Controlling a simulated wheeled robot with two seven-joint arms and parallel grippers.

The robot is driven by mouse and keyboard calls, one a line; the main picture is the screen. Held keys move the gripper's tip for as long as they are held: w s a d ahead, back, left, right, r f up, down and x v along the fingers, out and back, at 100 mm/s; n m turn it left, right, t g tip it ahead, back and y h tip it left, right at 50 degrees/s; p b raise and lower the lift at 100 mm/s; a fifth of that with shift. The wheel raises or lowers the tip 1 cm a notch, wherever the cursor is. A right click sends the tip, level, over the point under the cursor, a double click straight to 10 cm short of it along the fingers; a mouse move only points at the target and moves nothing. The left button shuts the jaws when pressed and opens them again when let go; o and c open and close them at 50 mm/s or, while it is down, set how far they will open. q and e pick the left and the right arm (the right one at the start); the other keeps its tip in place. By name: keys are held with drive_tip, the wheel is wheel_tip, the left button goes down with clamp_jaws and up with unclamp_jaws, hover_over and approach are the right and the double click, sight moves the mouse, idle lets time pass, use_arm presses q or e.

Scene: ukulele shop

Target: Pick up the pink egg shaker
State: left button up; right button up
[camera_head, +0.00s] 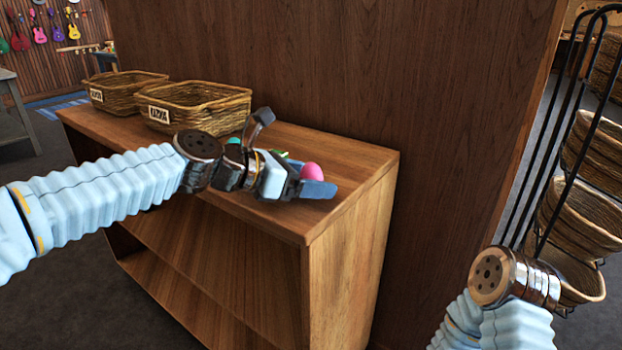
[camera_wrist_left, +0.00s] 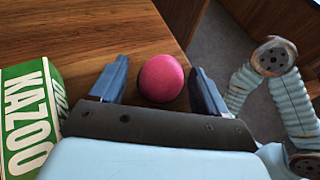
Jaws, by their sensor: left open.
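The pink egg shaker (camera_head: 312,171) rests near the right end of the wooden shelf's top (camera_head: 350,165). In the left wrist view the pink egg shaker (camera_wrist_left: 161,78) lies between the two blue fingers of my left gripper (camera_wrist_left: 156,85), with a visible gap on each side. My left gripper (camera_head: 318,182) is open, low over the shelf top, and partly hides the egg in the head view. My right arm shows at the lower right of the head view, but its gripper is out of view.
A green and white kazoo box (camera_wrist_left: 30,115) lies just left of my left gripper. Two labelled wicker baskets (camera_head: 205,97) (camera_head: 122,80) stand further left on the shelf. A wooden panel (camera_head: 330,60) rises behind it. A rack of baskets (camera_head: 590,150) stands at right.

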use_arm(q)
drive_tip(key=shift+d, duration=0.1)
drive_tip(key=shift+c, duration=0.2)
drive_tip(key=c, duration=1)
